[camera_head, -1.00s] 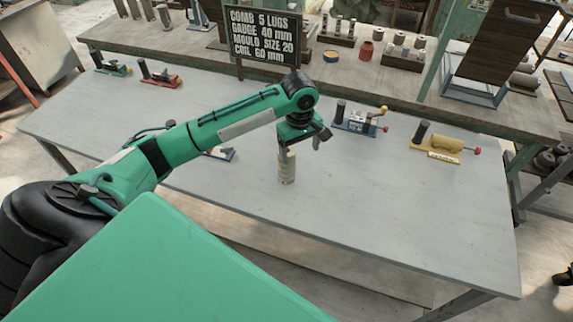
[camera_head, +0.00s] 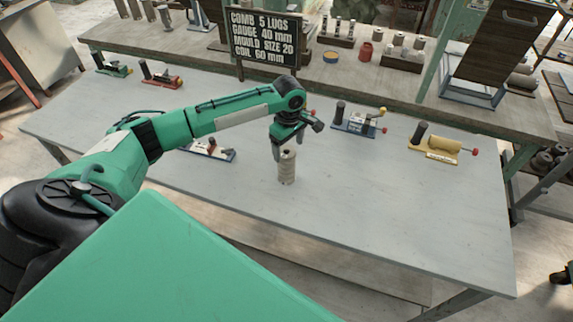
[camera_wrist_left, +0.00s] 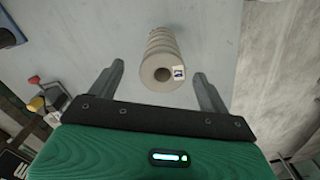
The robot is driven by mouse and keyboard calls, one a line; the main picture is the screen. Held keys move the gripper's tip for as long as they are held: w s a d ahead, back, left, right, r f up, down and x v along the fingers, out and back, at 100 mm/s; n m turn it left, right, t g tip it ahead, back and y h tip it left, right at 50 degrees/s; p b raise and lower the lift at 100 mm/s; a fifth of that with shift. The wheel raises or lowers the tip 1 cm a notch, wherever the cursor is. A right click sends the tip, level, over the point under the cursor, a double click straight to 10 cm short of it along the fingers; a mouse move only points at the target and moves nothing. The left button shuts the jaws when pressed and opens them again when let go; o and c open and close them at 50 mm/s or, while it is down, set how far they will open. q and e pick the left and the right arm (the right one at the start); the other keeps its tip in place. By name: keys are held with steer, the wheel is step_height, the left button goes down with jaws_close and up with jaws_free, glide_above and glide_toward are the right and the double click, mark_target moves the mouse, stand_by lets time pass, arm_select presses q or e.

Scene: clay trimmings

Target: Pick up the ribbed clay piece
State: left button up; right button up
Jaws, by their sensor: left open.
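The ribbed clay piece (camera_head: 287,168) is a pale beige cylinder standing upright on the grey table (camera_head: 400,220). In the left wrist view the clay piece (camera_wrist_left: 163,50) shows its round top end with a dark central hole and a small white tag, its ribbed side running away beyond. My left gripper (camera_head: 279,148) is open and empty, just above and slightly left of the piece's top. In the left wrist view its fingertips (camera_wrist_left: 159,70) appear on either side of the piece's top, with gaps on both sides. My right gripper is not in view.
A blue-based device (camera_head: 357,122) and a yellow one (camera_head: 437,147) stand on the table's right side. Another blue-based device (camera_head: 212,150) is partly hidden behind my left arm. Red (camera_head: 160,75) and green (camera_head: 113,67) devices stand far left. The table's front is clear.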

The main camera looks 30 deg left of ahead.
mark_target(287, 156)
arm_select(q)
steer(key=f, duration=0.1)
steer(key=f+p, duration=0.1)
steer(key=f, duration=0.1)
steer(key=shift+s+a+f, duration=0.2)
steer(key=shift+a+f, duration=0.1)
steer(key=shift+f, duration=0.6)
steer(key=c, duration=1.7)
steer(key=shift+w+p, duration=0.1)
steer(key=shift+p, duration=0.2)
jaws_close()
